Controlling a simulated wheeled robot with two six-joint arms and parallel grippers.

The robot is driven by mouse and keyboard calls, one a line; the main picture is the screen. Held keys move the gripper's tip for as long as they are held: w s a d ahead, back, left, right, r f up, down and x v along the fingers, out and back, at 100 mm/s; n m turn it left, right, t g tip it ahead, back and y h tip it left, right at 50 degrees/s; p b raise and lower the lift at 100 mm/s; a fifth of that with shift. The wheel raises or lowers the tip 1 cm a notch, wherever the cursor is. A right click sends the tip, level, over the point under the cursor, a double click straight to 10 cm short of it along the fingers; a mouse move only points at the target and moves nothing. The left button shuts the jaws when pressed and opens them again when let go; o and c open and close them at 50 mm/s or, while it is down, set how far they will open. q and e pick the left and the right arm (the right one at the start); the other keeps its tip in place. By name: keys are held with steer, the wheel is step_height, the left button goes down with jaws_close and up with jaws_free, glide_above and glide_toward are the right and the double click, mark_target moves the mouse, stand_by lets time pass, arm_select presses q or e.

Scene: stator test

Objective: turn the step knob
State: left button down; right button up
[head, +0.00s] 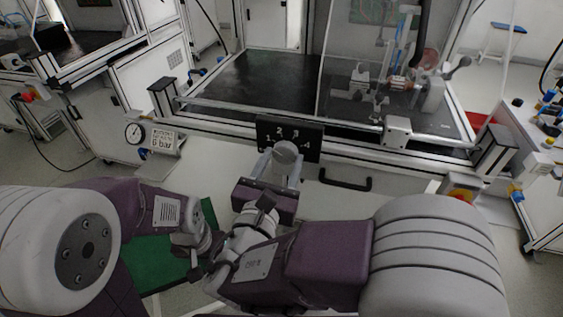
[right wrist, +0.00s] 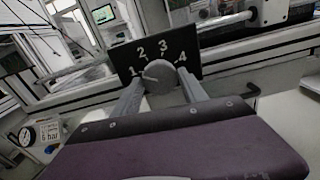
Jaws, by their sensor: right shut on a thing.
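The step knob (head: 286,151) is a grey round knob on a black panel (head: 309,134) at the front of the test bench. In the right wrist view the knob (right wrist: 163,78) stands below the white numbers 1 to 4 on the panel (right wrist: 190,48). A pale mark on its left side seems to point toward 1. My right gripper (head: 284,164) is shut on the knob, one finger on each side; its fingers also show in the right wrist view (right wrist: 163,92). My left arm is bent at the lower left of the head view; its jaws cannot be made out clearly.
A pressure gauge (head: 134,132) with a 6 bar label is left of the panel. A clear-screened frame stands above the bench.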

steer(key=m+b, duration=0.2)
steer(key=m, duration=0.2)
steer(key=shift+f, duration=0.2)
steer(key=shift+r+m+b, duration=0.1)
steer(key=shift+m+b, duration=0.75)
steer(key=shift+m, duration=0.75)
steer(key=o, duration=1.4)
steer(key=shift+s+r, duration=0.1)
